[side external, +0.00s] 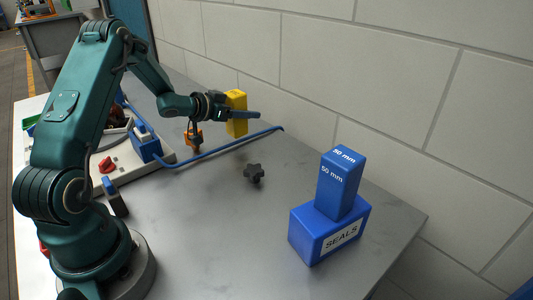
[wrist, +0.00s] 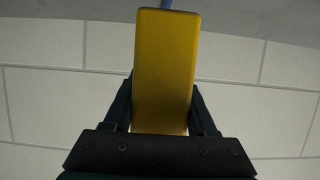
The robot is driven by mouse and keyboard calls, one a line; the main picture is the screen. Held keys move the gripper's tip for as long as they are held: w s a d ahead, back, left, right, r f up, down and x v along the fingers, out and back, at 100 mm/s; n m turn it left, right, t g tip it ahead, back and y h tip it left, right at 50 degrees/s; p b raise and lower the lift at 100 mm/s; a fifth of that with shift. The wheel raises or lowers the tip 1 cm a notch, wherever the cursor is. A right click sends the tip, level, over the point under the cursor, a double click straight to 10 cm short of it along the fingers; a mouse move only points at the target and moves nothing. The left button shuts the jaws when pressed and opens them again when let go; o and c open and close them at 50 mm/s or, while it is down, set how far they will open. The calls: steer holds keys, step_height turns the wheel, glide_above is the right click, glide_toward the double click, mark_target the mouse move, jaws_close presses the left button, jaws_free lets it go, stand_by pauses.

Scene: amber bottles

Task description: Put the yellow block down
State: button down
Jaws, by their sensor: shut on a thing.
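The yellow block (side external: 236,101) is upright in my gripper (side external: 246,114), held above the grey table near the wall in the side view. In the wrist view the yellow block (wrist: 165,70) fills the middle, between the two dark fingers of my gripper (wrist: 162,105). The fingers are shut on it. Part of the block is hidden behind a finger in the side view. The block appears clear of the table top (side external: 215,215).
A blue box marked SEALS (side external: 330,236) with a blue 50 mm block (side external: 338,185) on it stands at the right. A blue hose (side external: 215,150) runs below my gripper. An orange item (side external: 194,139) stands nearby. Bare table lies in front.

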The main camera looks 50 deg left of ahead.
steer(key=shift+f, duration=1.75)
steer(key=shift+f, duration=0.1)
steer(key=shift+c, duration=1)
jaws_free()
